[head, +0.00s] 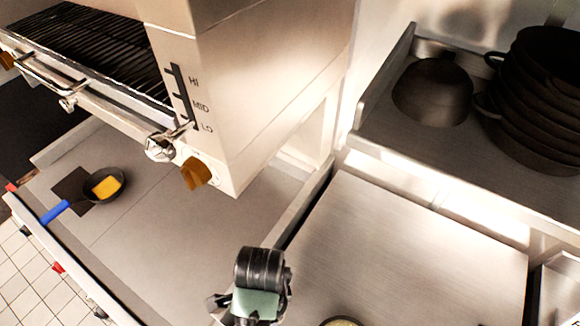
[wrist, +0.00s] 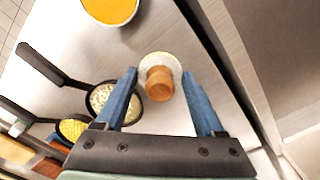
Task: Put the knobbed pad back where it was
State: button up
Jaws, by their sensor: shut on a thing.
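The knobbed pad (wrist: 160,68), a pale round disc with a brown wooden knob, shows in the wrist view between the blue fingers of my gripper (wrist: 160,74). My gripper is shut on it, with one finger on each side. The pad is over or on a grey metal surface; I cannot tell whether it touches it. In the head view only the dark and green wrist part of my arm shows at the bottom middle; the fingers and the pad are out of sight there.
In the wrist view, a pan with pale contents (wrist: 103,97), a pan with yellow contents (wrist: 72,128) and an orange-filled bowl (wrist: 110,8) stand nearby. In the head view, a blue-handled pan (head: 118,191) lies left, below a grill (head: 255,100). Stacked dark pans (head: 540,100) stand at right.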

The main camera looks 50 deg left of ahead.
jog(key=f, duration=0.5)
jog(key=shift+s+p, duration=0.25)
jog(key=shift+p, duration=0.1)
jog(key=shift+w+f, duration=0.1)
jog(key=shift+f, duration=2.3)
jog(key=shift+f, duration=0.2)
jog(key=o, duration=1.2)
notch_tip(320, 180, up, 12)
jog(key=shift+r, duration=0.2)
